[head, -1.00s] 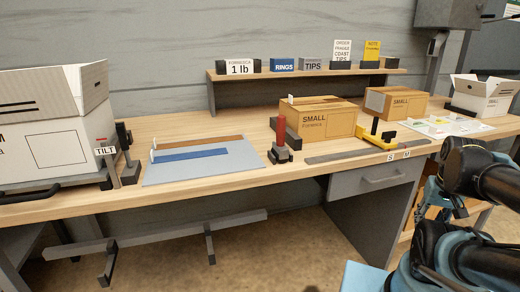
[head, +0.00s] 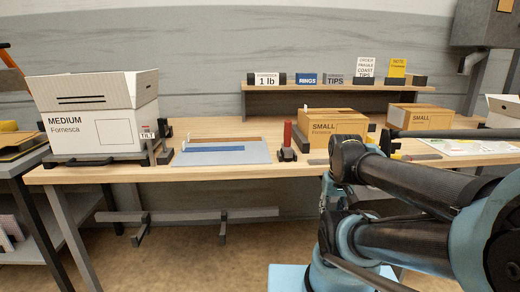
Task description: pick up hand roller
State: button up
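An upright tool with a red handle and a dark base (head: 288,140) stands on the wooden workbench (head: 225,174), right of the grey mat. It looks most like the hand roller, but its roller part is too small to make out. A yellow and black tool stands farther right, mostly hidden behind my arm. My arm fills the right side of the head view, in front of the bench. My gripper is not in view, so what it holds does not show.
A grey mat (head: 258,154) with a blue strip (head: 215,149) lies on the bench. A white MEDIUM box (head: 75,135) stands left, brown SMALL boxes (head: 335,121) right. A shelf (head: 290,88) holds signs. A rail (head: 185,215) hangs under the bench front.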

aim_at(287, 152)
jog(key=u, duration=2.55)
jog(key=k, duration=1.45)
jog(key=z, duration=1.3)
jog(key=i, duration=0.95)
